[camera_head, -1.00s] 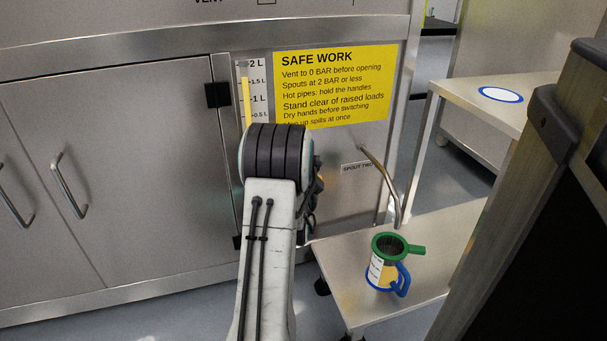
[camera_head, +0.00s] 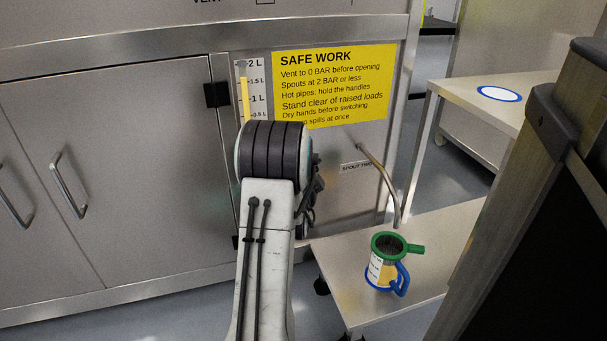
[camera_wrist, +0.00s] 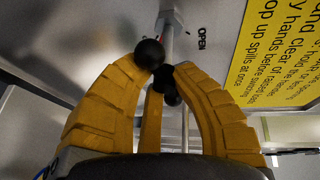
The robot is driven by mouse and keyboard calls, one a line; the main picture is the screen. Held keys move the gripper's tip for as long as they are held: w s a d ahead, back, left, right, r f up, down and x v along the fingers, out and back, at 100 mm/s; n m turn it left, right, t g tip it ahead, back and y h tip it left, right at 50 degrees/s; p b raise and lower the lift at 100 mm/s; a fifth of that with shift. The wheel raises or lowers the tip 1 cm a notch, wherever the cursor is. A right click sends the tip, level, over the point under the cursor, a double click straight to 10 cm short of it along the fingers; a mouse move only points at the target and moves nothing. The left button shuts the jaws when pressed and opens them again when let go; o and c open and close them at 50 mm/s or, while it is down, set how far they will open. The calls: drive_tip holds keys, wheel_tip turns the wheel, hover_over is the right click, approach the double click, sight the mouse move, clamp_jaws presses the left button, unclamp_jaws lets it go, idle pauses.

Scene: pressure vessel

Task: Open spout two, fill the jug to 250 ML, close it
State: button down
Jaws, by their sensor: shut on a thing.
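The spout two pipe (camera_head: 382,178) is a bent metal tube coming out of the vessel front, beside its label (camera_head: 356,168). The jug (camera_head: 382,269), with a green rim and blue handle, stands upright on a low metal bench, close under the pipe's end. I see no stream between them, and the fill level cannot be read. In the wrist view my gripper (camera_wrist: 164,76), with yellow segmented fingers, is shut on a black-knobbed lever (camera_wrist: 150,53). A metal rod runs up from it near an OPEN mark (camera_wrist: 203,38). My arm hides the gripper and lever in the head view.
A level gauge (camera_head: 246,98) and a yellow safety sign (camera_head: 334,86) are on the vessel front. The low bench (camera_head: 335,262) has bare room around the jug. A higher table (camera_head: 455,92) with a blue-ringed white disc (camera_head: 500,93) stands at right.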

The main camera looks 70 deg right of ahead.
drive_tip(key=shift+w+f, duration=0.1)
drive_tip(key=shift+w, duration=0.1)
drive_tip(key=c, duration=1.4)
unclamp_jaws()
drive_tip(key=shift+w+a, duration=0.1)
drive_tip(key=shift+w, duration=0.05)
drive_tip(key=o, duration=0.3)
drive_tip(key=shift+v, duration=3.75)
